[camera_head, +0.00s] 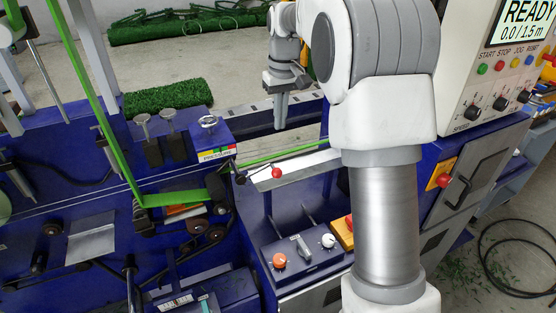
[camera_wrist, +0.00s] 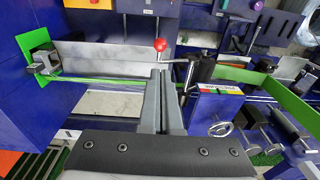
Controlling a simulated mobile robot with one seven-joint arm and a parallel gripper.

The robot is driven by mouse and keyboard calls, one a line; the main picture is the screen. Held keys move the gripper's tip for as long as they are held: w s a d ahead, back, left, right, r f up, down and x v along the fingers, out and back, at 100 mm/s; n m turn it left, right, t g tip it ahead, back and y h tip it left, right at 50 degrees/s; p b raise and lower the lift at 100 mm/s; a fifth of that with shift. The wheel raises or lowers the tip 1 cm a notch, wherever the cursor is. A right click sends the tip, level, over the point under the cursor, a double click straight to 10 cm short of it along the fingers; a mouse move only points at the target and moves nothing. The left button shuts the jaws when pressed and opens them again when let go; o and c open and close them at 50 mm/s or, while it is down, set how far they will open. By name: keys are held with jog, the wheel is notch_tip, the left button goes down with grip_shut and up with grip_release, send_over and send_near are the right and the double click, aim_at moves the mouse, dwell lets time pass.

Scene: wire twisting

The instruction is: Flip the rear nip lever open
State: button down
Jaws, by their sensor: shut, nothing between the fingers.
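A lever with a red ball knob (camera_head: 276,172) stands beside the pressure block, above a pale metal plate; I take it to be the rear nip lever. In the wrist view its red knob (camera_wrist: 160,45) shows just beyond my fingertips, with a thin arm running right to a dark roller. My gripper (camera_head: 280,124) points down, shut and empty, above and behind the lever in the head view. In the wrist view my gripper (camera_wrist: 161,70) has its two grey fingers together. It appears apart from the knob.
The pressure block (camera_head: 216,150) with its handwheel stands left of the lever. A green strip (camera_head: 290,153) runs past behind the plate. A panel with orange and white knobs (camera_head: 303,248) lies in front. The control box (camera_head: 500,75) reads READY.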

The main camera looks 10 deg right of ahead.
aim_at(277, 169)
jog(key=f, duration=0.4)
jog(key=f+p, duration=0.1)
jog(key=f, duration=0.4)
jog(key=w+f, duration=0.1)
jog(key=f, duration=0.4)
jog(key=shift+a, duration=0.2)
